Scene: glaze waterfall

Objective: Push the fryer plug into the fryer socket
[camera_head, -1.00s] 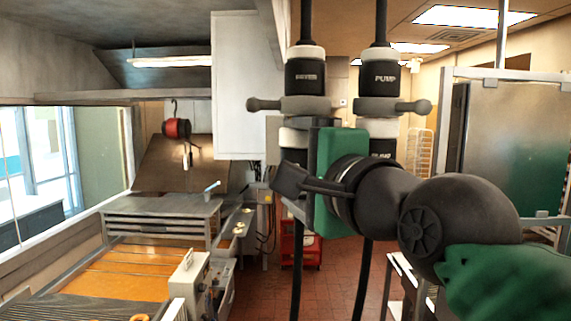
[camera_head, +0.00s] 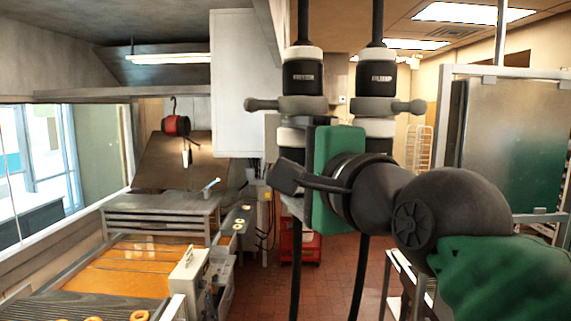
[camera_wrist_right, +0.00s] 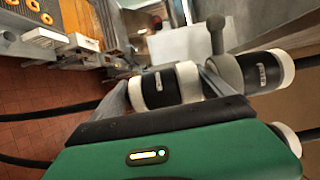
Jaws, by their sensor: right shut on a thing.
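The fryer socket (camera_head: 303,78) hangs on a cable at the top centre of the head view, black and white with a grey collar and side lever. The fryer plug (camera_head: 291,137), black with a white rim, is upright just below that collar, partly hidden by my gripper. My right gripper (camera_head: 312,165), green with dark fingers, is shut on the plug. In the wrist view the plug (camera_wrist_right: 160,88) lies between the fingers, with its white rim close to the collar (camera_wrist_right: 226,74). I cannot tell whether plug and socket are fully joined. My left gripper is not in view.
A similar pump socket (camera_head: 382,75) hangs just to the right, with a pump plug (camera_head: 379,135) below its collar. Black cables run down from both plugs. A fryer counter (camera_head: 130,275) stands low left, a red cart (camera_head: 300,248) behind, and a steel cabinet (camera_head: 510,140) right.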

